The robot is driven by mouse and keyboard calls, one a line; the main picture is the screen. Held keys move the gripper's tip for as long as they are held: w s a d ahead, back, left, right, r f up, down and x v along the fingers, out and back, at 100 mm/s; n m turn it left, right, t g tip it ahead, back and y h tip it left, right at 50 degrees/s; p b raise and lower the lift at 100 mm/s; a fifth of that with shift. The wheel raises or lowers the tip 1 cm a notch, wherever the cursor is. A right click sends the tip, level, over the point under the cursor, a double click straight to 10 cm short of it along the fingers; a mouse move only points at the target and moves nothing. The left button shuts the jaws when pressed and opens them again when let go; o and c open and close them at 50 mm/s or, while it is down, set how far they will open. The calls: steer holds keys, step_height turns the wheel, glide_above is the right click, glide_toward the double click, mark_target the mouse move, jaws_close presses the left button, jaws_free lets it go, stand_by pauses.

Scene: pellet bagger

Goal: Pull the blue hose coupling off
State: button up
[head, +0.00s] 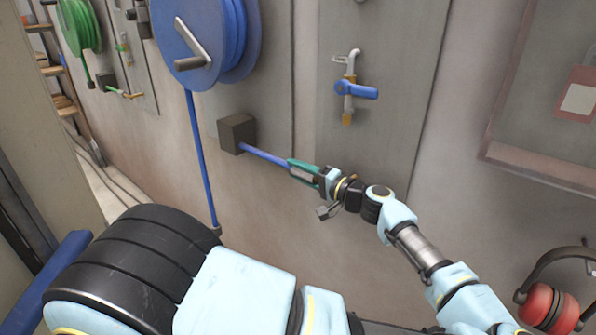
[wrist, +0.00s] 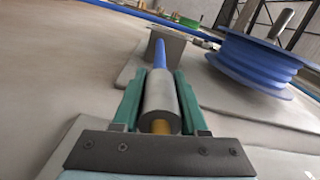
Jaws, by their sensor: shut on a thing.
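The blue hose coupling is a grey cylinder with a brass-coloured end, seen in the wrist view (wrist: 160,104) and small in the head view (head: 303,175). My gripper (head: 299,170) has its green fingers shut on either side of it. A blue hose (head: 264,156) runs from the coupling to a dark box (head: 237,131) on the wall. The tap with a blue handle (head: 357,90) is above and right of my gripper. Its brass outlet (head: 347,118) points down, bare and apart from the coupling.
A blue hose reel (head: 185,35) hangs above the box, with hose hanging down the wall. A green reel (head: 78,25) and another tap are at the far left. A framed panel (head: 540,100) is at right, above red ear defenders (head: 548,308). The wall below my gripper is clear.

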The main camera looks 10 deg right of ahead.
jaws_close()
steer(key=shift+f, duration=0.1)
stand_by(0.7)
